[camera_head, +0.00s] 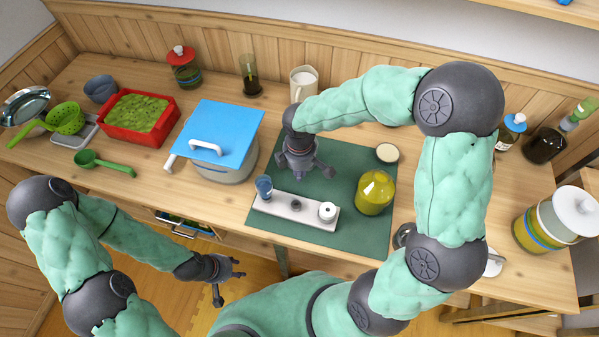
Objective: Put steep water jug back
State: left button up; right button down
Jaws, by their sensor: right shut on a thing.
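A cream jug (303,82) with pale contents stands upright at the back of the table, partly behind my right arm. I cannot tell for sure that it is the steep water jug. My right gripper (304,172) points down over the green mat (340,165), in front of that jug and apart from it. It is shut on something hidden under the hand. My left gripper (230,283) is open and empty, low in front of the table's front edge.
On the mat are a white strip (285,207) with small items and a yellow-green jar (375,192). A pot with a blue board (222,130), a red tray (138,116) and a red-lidded jar (184,67) stand left. A white-lidded jar (556,218) stands right.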

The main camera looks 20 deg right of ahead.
jog(key=shift+f, duration=0.1)
jog(key=c, duration=1.3)
grip_release()
notch_tip(320, 180, up, 12)
jog(key=p, duration=0.4)
jog(key=shift+s+r+p, duration=0.15)
jog(key=shift+r+p, duration=0.05)
jog(key=shift+p, duration=0.15)
